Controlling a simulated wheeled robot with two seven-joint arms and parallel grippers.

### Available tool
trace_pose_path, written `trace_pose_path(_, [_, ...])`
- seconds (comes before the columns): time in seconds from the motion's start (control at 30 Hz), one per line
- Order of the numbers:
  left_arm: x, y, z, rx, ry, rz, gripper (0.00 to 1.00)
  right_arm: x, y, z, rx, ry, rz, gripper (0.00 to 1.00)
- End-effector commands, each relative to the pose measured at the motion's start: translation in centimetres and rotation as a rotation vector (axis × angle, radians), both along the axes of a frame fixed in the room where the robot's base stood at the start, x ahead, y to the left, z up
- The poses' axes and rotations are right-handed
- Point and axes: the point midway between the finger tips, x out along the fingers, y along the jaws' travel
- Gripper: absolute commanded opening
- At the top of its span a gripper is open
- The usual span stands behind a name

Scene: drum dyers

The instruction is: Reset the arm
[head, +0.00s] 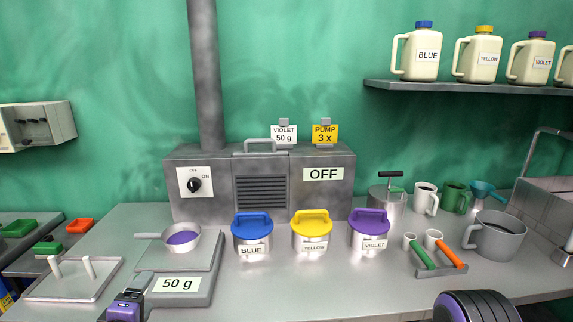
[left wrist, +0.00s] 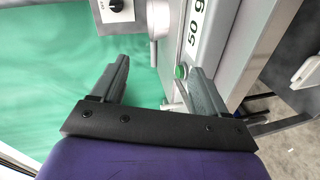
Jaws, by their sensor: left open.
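My left gripper (head: 138,283) shows at the lower left of the head view, by the front left corner of the scale (head: 208,266). In the left wrist view its two dark fingers (left wrist: 155,75) stand apart with nothing between them. The scale's 50 g display lies beyond the right finger there. A white-rimmed pan (head: 182,239) with violet powder sits on the scale.
The bench holds blue (head: 252,233), yellow (head: 311,231) and violet (head: 369,229) lidded pots before a grey machine (head: 330,190) marked OFF. A grey mug (head: 496,240) stands at right. A wall shelf (head: 470,88) bears jugs. The bench front between scale and pots is clear.

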Motion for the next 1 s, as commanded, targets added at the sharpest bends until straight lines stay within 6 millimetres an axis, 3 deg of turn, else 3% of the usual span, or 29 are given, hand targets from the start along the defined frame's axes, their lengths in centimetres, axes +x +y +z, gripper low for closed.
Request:
trace_pose_path(0.23, [-2.8,-0.6,-8.4,0.185,0.267,-0.035,0.74,0.0,0.0,0.0,0.0,0.001,0.001,0.0])
trace_pose_path(0.37, [-6.2,-0.7,-14.2,0.317,0.458,-0.076,0.74,0.0,0.0,-0.1,0.001,0.001,0.0,0.0])
trace_pose_path(0.47, [-10.7,-0.5,-19.7,0.451,0.649,-0.136,0.74,0.0,0.0,-0.2,0.001,0.001,0.0,0.0])
trace_pose_path(0.53, [-15.2,-0.4,-23.8,0.56,0.805,-0.202,0.74,0.0,0.0,-0.2,0.0,0.001,0.001,0.0])
trace_pose_path(0.63, [-21.8,-0.5,-28.3,0.689,0.992,-0.317,0.74,0.0,0.0,-0.2,0.0,0.001,0.001,0.0])
trace_pose_path(0.7, [-25.6,-0.8,-30.4,0.746,1.077,-0.402,0.74,0.0,0.0,-0.2,0.0,0.001,0.001,0.0])
trace_pose_path(0.8, [-29.0,-1.2,-31.9,0.782,1.147,-0.484,0.74,0.0,0.0,-0.3,0.001,0.001,0.0,0.0])
trace_pose_path(0.9, [-30.4,-0.2,-32.4,0.78,1.177,-0.504,0.74,0.0,0.0,-0.3,0.001,0.001,0.0,0.0])
trace_pose_path(1.0, [-30.5,-0.2,-32.5,0.778,1.178,-0.504,0.74,0.0,0.0,-0.3,0.0,0.001,0.001,0.0])
